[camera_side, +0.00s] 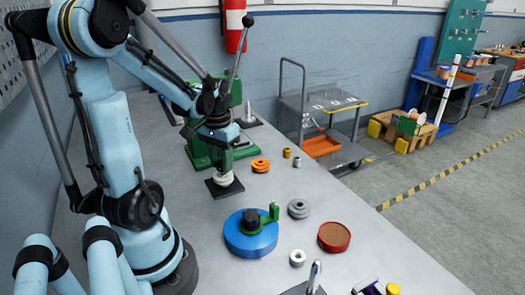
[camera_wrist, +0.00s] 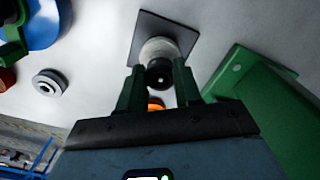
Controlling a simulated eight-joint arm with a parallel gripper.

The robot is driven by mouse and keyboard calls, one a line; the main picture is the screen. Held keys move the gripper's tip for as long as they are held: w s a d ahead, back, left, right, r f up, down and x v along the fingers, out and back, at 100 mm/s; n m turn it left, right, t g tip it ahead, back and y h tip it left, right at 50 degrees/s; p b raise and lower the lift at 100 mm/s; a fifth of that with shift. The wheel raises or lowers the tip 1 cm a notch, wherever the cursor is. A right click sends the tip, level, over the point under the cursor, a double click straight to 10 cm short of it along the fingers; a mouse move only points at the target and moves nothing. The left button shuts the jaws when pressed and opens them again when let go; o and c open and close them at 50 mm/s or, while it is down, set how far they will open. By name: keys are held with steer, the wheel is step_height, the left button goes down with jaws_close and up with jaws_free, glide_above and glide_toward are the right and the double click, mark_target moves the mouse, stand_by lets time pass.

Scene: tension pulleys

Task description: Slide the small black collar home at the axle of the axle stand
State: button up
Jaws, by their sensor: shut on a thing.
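The axle stand has a dark square base plate (camera_side: 236,190), which also shows in the wrist view (camera_wrist: 184,38). A whitish pulley (camera_side: 223,179) sits on it, and the wrist view shows that pulley (camera_wrist: 160,46) just beyond my fingertips. My gripper (camera_side: 222,160) is directly above the stand, pointing down. In the wrist view its green fingers (camera_wrist: 158,68) close on the small black collar (camera_wrist: 159,76), which lines up with the pulley. The axle is hidden by the collar and pulley. I cannot tell whether the collar touches the pulley.
A green machine (camera_side: 198,157) stands close behind the stand. An orange pulley (camera_side: 260,165) and small brass (camera_side: 287,153) and grey (camera_side: 297,163) pieces lie to the right. A blue drum (camera_side: 250,239), grey pulley (camera_side: 298,209), white ring (camera_side: 297,258) and red tin (camera_side: 334,238) lie nearer the front.

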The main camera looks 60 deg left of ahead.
steer(key=shift+f, duration=0.15)
steer(key=shift+f, duration=0.5)
stand_by(0.4)
steer(key=o, duration=1.1)
steer(key=shift+r, duration=6)
